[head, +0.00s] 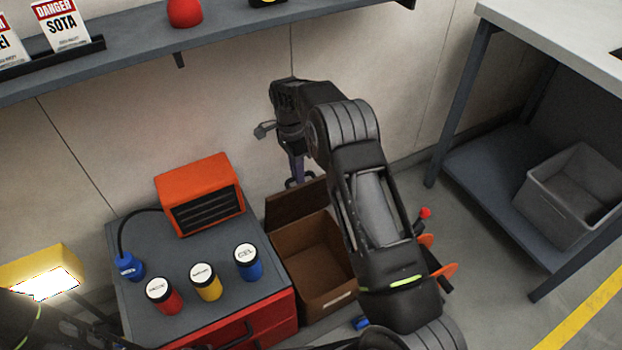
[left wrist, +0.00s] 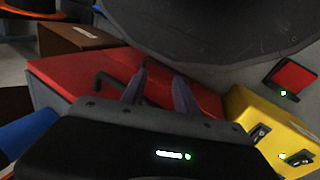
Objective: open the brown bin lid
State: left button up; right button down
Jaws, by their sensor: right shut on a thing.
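The brown bin (head: 322,290) stands on the floor right of the red cabinet in the head view, and I can see into its empty inside. Its lid (head: 290,206) is raised at the back, tilted up and away from the opening. My right gripper (head: 298,180) points down at the lid's upper edge and is shut on what appears to be its dark handle; my arm hides the bin's right side. My left gripper (left wrist: 158,88) is open and empty over the red cabinet in the left wrist view, where part of the brown bin (left wrist: 72,38) shows behind.
The red cabinet (head: 262,318) has a grey top with an orange heater-like box (head: 198,190) and red, yellow and blue jars. A shelf (head: 230,38) runs above. A workbench with a grey crate (head: 560,210) stands right. A yellow box (left wrist: 268,130) sits near my left gripper.

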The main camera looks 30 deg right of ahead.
jog(key=shift+w+f, duration=0.25)
jog(key=shift+w, duration=0.7)
jog(key=c, duration=1.6)
grip_release()
jog(key=shift+f, duration=0.1)
jog(key=shift+c, duration=0.2)
jog(key=shift+o, duration=0.9)
jog(key=shift+w, duration=0.1)
jog(key=shift+r, duration=0.3)
